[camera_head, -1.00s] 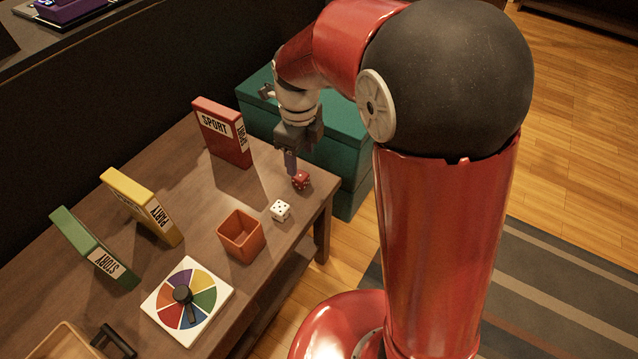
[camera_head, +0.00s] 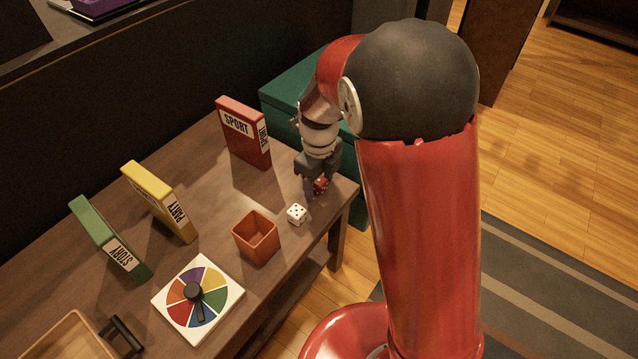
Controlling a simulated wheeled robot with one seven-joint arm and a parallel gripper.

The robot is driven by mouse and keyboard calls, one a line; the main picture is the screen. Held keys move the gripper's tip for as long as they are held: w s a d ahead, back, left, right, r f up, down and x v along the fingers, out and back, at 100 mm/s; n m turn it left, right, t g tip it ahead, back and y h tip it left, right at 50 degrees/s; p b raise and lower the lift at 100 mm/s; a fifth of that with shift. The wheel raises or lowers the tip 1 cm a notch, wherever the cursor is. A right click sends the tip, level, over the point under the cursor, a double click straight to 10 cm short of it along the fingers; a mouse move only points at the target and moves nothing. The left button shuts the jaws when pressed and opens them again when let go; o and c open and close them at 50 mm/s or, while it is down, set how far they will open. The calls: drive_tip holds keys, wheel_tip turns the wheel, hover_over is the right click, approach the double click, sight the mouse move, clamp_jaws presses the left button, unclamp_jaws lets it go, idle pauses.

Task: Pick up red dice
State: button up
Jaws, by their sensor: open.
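The red dice (camera_head: 321,185) sits near the right end of the wooden table, partly hidden by my gripper. My gripper (camera_head: 316,190) points down at the dice, with its fingers down around or beside it; I cannot tell which exactly. The jaws are open. A white dice (camera_head: 297,213) with black pips lies on the table just to the lower left of the red one.
An orange open box (camera_head: 255,240) stands left of the white dice. A red SPORT box (camera_head: 243,135) stands behind my gripper. A colour spinner (camera_head: 222,297), a yellow box (camera_head: 160,202) and a green box (camera_head: 108,238) are further left. A green chest (camera_head: 285,95) is behind the table.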

drive_tip(key=c, duration=1)
drive_tip(key=shift+r, duration=0.1)
drive_tip(key=shift+c, duration=0.2)
